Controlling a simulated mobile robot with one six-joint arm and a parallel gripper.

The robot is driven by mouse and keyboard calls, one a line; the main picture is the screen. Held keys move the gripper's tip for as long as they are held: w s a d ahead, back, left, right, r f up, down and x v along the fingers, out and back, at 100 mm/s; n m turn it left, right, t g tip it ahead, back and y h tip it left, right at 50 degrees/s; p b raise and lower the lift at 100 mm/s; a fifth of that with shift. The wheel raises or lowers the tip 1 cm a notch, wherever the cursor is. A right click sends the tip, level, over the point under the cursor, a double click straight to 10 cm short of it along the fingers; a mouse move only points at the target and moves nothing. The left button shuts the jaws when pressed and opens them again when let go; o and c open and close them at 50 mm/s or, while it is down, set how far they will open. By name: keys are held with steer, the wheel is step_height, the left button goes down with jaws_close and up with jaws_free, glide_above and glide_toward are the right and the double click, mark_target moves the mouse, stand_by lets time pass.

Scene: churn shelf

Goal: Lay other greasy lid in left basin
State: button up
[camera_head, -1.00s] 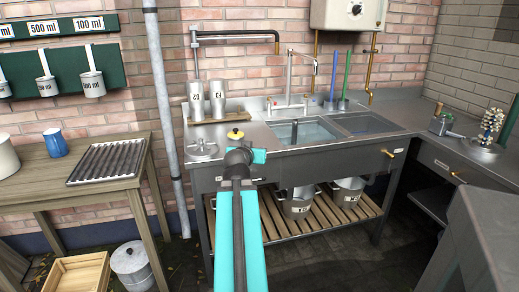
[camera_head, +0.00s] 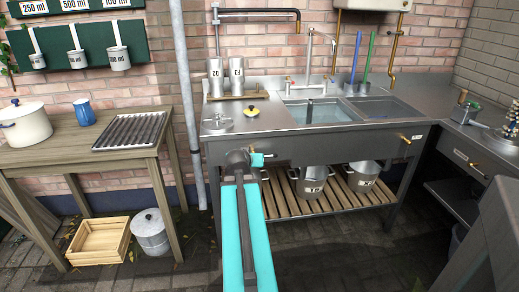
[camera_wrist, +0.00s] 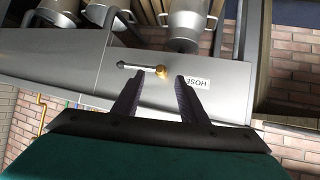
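A grey round lid with a knob (camera_head: 217,124) lies flat on the counter left of the sink. The left basin (camera_head: 318,113) holds water. A narrow dark thing shows in it, too small to make out. My gripper (camera_head: 263,158) is in front of the counter's front panel, below the level of the lid; its fingers are hard to see there. In the wrist view my gripper (camera_wrist: 158,77) has its fingers apart with nothing held.
A small yellow thing with a dark knob (camera_head: 251,111) is right of the lid. Two steel canisters (camera_head: 226,77) stand behind on a wooden board. The right basin (camera_head: 384,107) adjoins. Pots stand on the slatted shelf (camera_head: 300,208). A wooden table (camera_head: 60,150) is left.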

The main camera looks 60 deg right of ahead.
steer(key=w+a+f+n+y, duration=0.2)
steer(key=w+a+f, duration=0.2)
steer(key=a+f, duration=0.4)
steer(key=w+a+f+n+y, duration=0.1)
steer(key=w+a+f+y, duration=0.1)
steer(key=w+a+f, duration=0.5)
steer(key=s+a+f+n+g+y, duration=0.1)
steer(key=s+a+f+n+y, duration=0.1)
steer(key=a+f, duration=0.7)
steer(key=s+a+f+n+g+y, duration=0.1)
steer(key=a+f+n+y, duration=0.1)
steer(key=a+f, duration=0.75)
steer(key=s+a+f+n+g+y, duration=0.1)
steer(key=s+a+f+n+g, duration=0.1)
steer(key=s+a+f, duration=0.4)
steer(key=s+a+f+n+g, duration=0.2)
steer(key=s+a+f, duration=0.4)
steer(key=a, duration=0.6)
steer(key=s+a+f+n+g+y, duration=0.1)
steer(key=s+a+f+n+g, duration=0.1)
steer(key=s+a+f, duration=0.4)
steer(key=s+a, duration=0.3)
steer(key=shift+s+y, duration=0.3)
steer(key=shift+s, duration=0.1)
steer(key=shift+c, duration=1)
